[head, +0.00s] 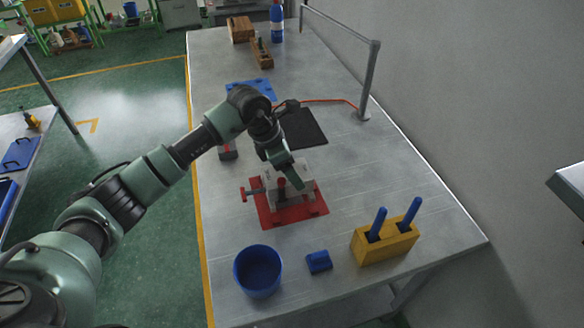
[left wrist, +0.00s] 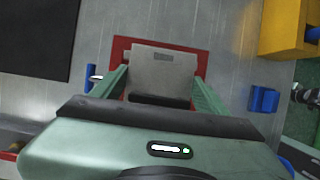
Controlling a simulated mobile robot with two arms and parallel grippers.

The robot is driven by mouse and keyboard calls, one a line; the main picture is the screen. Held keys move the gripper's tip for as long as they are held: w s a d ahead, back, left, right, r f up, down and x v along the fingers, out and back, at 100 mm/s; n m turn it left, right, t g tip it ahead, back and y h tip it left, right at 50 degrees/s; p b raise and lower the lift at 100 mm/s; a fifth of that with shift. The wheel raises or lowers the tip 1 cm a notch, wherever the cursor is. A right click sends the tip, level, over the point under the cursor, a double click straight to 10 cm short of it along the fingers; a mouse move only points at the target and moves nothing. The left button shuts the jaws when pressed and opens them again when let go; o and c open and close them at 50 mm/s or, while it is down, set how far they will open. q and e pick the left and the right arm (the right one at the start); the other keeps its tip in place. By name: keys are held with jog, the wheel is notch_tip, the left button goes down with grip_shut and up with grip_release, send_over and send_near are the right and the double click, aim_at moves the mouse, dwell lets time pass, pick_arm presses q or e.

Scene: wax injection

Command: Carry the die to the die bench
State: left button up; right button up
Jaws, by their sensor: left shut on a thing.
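The die (head: 270,177) is a light grey metal block on a red base plate (head: 312,209) in the middle of the metal table. In the left wrist view the die (left wrist: 166,68) sits between the two green fingers, with the red base plate (left wrist: 120,46) around it. My left gripper (head: 284,172) comes down from above and is shut on the die; in the left wrist view the gripper (left wrist: 162,88) has a finger on each side of it. I cannot tell whether the die is lifted off the plate. My right gripper is not in view.
A blue cup (head: 258,271), a small blue block (head: 319,262) and a yellow holder (head: 384,243) with two blue-handled tools stand at the near end. A black mat (head: 303,128) lies behind the fixture. A metal rail (head: 368,80) runs along the right edge. Another table (head: 30,125) stands left across the green floor.

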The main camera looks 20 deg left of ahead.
aim_at(281, 175)
pick_arm(q)
jog(key=shift+w+r, duration=0.1)
jog(key=shift+r, duration=0.1)
dwell(0.4)
jog(key=shift+f+b, duration=1.1)
jog(key=shift+b, duration=0.1)
jog(key=o, duration=2.2)
jog(key=shift+c, duration=0.2)
jog(key=shift+s+f, duration=0.25)
jog(key=shift+s, duration=0.05)
jog(key=b+v, duration=0.1)
jog(key=v, duration=0.7)
jog(key=shift+w+d+r+b, duration=0.1)
jog(key=shift+w+r+b, duration=0.05)
jog(key=shift+b, duration=0.25)
